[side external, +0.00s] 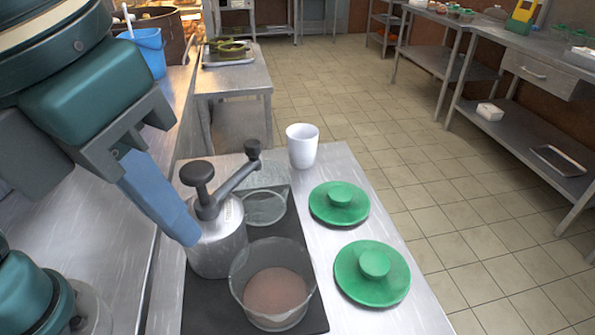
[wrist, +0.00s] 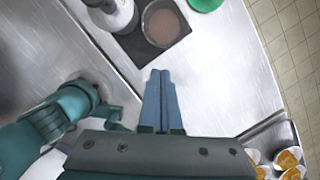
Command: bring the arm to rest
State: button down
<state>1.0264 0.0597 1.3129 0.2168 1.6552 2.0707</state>
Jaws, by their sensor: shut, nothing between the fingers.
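My gripper (side external: 188,238) has two blue fingers, which lie together with nothing between them. In the side view its tips overlap the left edge of a grey hand grinder (side external: 228,240) with a crank. In the wrist view the gripper (wrist: 160,74) points over bare steel counter, apart from the grinder (wrist: 118,16) and from the dark mat (wrist: 150,50). A glass container (side external: 262,258) with pinkish-brown contents stands on the mat beside the grinder, and a smaller clear glass dish (side external: 272,212) is behind it.
Two green lids (side external: 350,285) (side external: 325,212) and a white cup (side external: 302,150) stand on the counter right of the mat. In the wrist view several bowls with orange-yellow contents (wrist: 288,160) are at lower right. A blue bucket (side external: 148,55) is at the back left.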

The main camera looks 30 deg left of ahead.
jog(key=w+a+n, duration=0.3)
jog(key=a+n, duration=0.7)
jog(key=a, duration=0.2)
jog(key=a+f+n+t, duration=0.1)
jog(key=f+n, duration=0.3)
jog(key=n, duration=0.8)
jog(key=a+f+n+t, duration=0.1)
jog(key=a+f+n, duration=0.2)
jog(key=n, duration=1)
jog(key=shift+s+a+f+t, duration=0.25)
jog(key=shift+a+f+t, duration=0.15)
jog(key=shift+f, duration=0.5)
